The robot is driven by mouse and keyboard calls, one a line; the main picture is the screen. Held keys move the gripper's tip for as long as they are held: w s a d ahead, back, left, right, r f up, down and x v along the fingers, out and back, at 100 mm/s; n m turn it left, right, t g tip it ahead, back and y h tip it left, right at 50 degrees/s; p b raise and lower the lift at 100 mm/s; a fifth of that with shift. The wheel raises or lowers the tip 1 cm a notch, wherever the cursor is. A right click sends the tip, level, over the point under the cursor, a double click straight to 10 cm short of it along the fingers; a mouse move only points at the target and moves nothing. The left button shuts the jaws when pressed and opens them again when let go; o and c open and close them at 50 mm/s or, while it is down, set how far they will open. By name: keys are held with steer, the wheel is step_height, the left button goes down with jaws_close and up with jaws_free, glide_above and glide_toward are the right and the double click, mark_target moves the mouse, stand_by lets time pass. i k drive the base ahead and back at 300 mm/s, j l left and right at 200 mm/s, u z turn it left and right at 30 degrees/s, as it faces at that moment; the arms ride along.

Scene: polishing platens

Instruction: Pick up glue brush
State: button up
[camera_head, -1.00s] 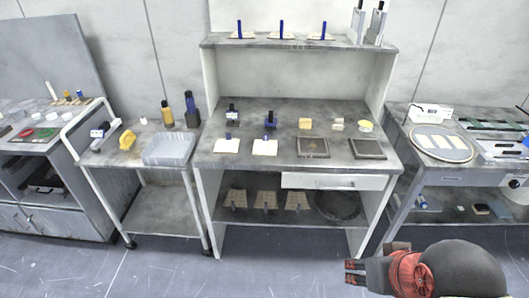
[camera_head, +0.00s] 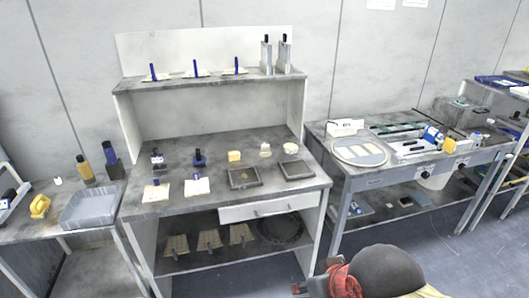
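I cannot tell for sure which thing is the glue brush. Upright blue sticks on pale flat pieces (camera_head: 153,72) stand in a row on the upper shelf of the middle bench. On its worktop are two small dark-blue, black-topped items (camera_head: 199,158). In front of them are pale squares with blue upright parts (camera_head: 197,186). My gripper (camera_head: 299,288) shows at the bottom edge, low in front of the bench and well apart from these items. It is small and partly cut off, so its opening and any contents cannot be made out.
The middle bench's worktop (camera_head: 215,205) also holds dark square plates (camera_head: 243,178). A drawer (camera_head: 268,207) sits below. At left is a cart with a grey bin (camera_head: 90,208) and bottles. At right is a table with a round disc (camera_head: 360,151). Floor (camera_head: 430,245) is clear at lower right.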

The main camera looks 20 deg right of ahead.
mark_target(264, 151)
steer(key=i+l+u, duration=0.2)
steer(key=i+l, duration=0.55)
steer(key=i, duration=0.25)
steer(key=i+l+u, duration=0.2)
steer(key=i+l, duration=0.7)
steer(key=i, duration=0.05)
